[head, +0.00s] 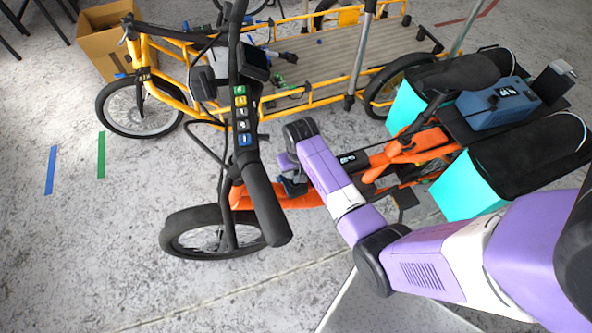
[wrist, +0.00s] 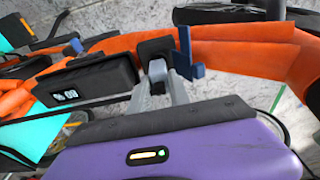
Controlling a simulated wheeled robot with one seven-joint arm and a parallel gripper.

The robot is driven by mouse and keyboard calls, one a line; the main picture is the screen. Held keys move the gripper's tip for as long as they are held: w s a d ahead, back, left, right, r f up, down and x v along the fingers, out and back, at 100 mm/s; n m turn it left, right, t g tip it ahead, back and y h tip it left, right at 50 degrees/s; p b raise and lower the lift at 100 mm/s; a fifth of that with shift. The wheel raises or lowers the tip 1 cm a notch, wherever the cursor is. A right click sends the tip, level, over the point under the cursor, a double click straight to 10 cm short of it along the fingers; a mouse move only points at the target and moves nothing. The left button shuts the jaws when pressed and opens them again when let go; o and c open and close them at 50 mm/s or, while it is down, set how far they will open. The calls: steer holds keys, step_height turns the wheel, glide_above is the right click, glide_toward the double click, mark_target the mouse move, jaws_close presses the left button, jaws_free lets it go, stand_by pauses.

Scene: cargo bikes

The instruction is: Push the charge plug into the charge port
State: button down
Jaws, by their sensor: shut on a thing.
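My gripper (wrist: 163,88) is shut on a small grey and black piece, the charge plug (wrist: 157,70), in the wrist view. The plug's front end meets a black square housing (wrist: 154,47) on the orange bike frame (wrist: 225,52), which looks like the charge port. How deep the plug sits cannot be told. A blue upright flap or bracket (wrist: 188,58) stands just right of the plug. In the head view my gripper (head: 290,178) is beside the orange frame (head: 305,197), and the plug and port are hidden or too small to tell.
A black box with a lit display (wrist: 88,80) is on the frame left of my gripper. The handlebar (head: 262,190) rises close to my gripper's left. A yellow cargo bike (head: 330,65) stands behind.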

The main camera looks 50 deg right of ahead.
steer(key=shift+f+b, duration=0.35)
steer(key=shift+f, duration=0.25)
steer(key=c, duration=1.1)
jaws_free()
steer(key=shift+c, duration=0.2)
steer(key=shift+s+a+r+p, duration=0.1)
steer(key=shift+s+r, duration=0.05)
steer(key=shift+r, duration=1.15)
steer(key=shift+s+a+r+p, duration=0.15)
steer(key=shift+s+r, duration=0.05)
steer(key=shift+r, duration=1.1)
steer(key=shift+s+a+r+p, duration=0.1)
steer(key=shift+s+r, duration=0.05)
steer(key=shift+r, duration=1.15)
